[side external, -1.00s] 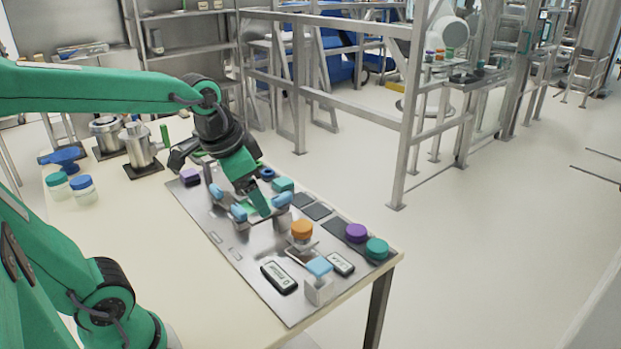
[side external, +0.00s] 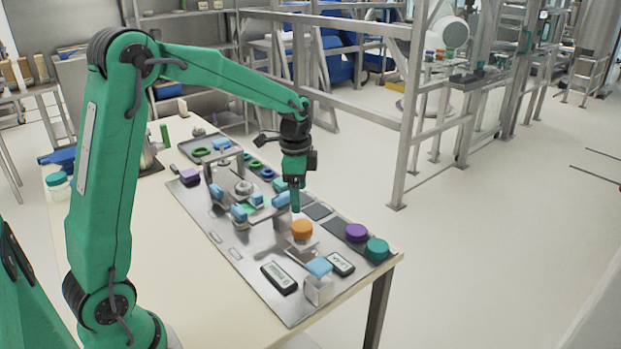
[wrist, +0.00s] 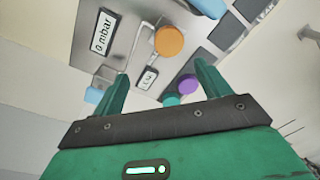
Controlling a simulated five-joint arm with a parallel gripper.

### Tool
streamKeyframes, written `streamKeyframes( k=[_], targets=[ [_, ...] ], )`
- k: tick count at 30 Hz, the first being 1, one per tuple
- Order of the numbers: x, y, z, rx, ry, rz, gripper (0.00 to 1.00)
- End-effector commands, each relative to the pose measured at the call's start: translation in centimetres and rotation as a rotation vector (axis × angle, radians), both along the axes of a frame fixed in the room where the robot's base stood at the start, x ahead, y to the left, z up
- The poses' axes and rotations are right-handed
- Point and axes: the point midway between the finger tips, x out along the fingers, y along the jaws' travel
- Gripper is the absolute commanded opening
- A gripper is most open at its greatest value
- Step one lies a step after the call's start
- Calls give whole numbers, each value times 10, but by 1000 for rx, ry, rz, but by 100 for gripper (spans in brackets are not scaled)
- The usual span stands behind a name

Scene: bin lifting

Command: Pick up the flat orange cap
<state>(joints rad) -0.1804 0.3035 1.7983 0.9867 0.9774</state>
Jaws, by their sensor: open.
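The flat orange cap (side external: 302,229) sits on a small stand on the metal plate, toward the plate's near right part. In the wrist view the orange cap (wrist: 169,41) lies ahead of the fingertips, roughly between their lines. My gripper (side external: 295,209) points down just above the cap, slightly toward its far left side in the side view. In the wrist view my gripper (wrist: 160,76) has its two green fingers apart with nothing between them. I cannot tell the exact gap to the cap.
A purple cap (side external: 356,232) and a teal cap (side external: 377,248) stand to the right. A light blue-topped block (side external: 319,267) and two small displays (side external: 279,277) (side external: 341,263) are nearer the camera. A fixture with blue cylinders (side external: 239,213) stands left of the gripper.

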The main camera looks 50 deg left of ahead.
Motion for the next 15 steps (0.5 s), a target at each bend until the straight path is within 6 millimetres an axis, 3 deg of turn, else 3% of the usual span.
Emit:
streamKeyframes(
  k=[6, 15],
  targets=[
    [17, 12, -27, -5, 43, -78, 76],
    [20, 15, -34, -7, 53, -101, 76]
  ],
)
